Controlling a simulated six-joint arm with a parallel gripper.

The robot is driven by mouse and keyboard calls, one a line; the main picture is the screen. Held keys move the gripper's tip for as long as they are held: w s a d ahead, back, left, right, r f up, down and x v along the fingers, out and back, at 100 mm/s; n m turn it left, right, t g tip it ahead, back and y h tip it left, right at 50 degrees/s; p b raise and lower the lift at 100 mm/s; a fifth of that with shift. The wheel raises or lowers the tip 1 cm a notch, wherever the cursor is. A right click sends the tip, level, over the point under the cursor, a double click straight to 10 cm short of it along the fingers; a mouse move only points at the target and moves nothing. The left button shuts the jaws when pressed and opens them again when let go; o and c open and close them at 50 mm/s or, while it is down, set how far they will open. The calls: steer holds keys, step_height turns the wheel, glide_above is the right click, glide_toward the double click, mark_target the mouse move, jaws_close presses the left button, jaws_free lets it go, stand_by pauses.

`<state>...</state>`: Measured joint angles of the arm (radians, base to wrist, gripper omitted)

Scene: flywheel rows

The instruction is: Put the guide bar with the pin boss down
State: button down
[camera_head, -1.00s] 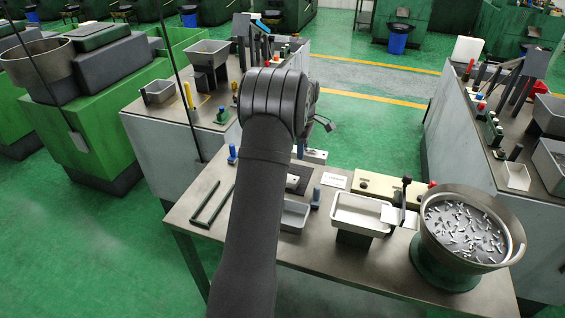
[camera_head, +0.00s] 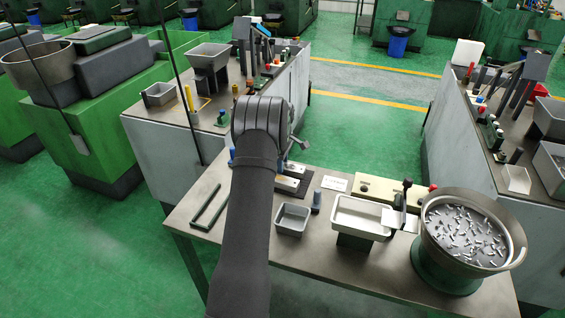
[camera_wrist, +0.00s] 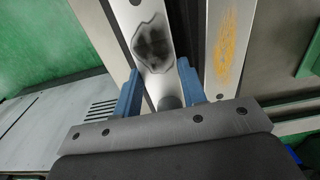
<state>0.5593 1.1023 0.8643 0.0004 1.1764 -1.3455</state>
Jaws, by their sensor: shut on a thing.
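In the wrist view, my gripper (camera_wrist: 160,90) has two blue fingers shut on a pale metal guide bar (camera_wrist: 133,28) with a dark smudge. A short dark round stub (camera_wrist: 171,101) shows between the fingers, perhaps the pin boss. A second pale bar (camera_wrist: 229,45) with an orange rusty stain lies just right of the fingers. In the head view, my arm hides the fingers and the held bar. Light metal bars (camera_head: 288,184) show on a dark plate (camera_head: 305,184) right of my arm. Whether the held bar touches anything below cannot be told.
A dark green U-shaped frame (camera_head: 196,222) lies left of my arm. The front table edge is clear.

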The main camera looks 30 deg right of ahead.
steer(key=c, duration=0.9)
jaws_free()
step_height(320, 180, up, 12)
steer(key=shift+r, duration=0.1)
step_height(320, 180, down, 13)
steer(key=shift+r, duration=2.05)
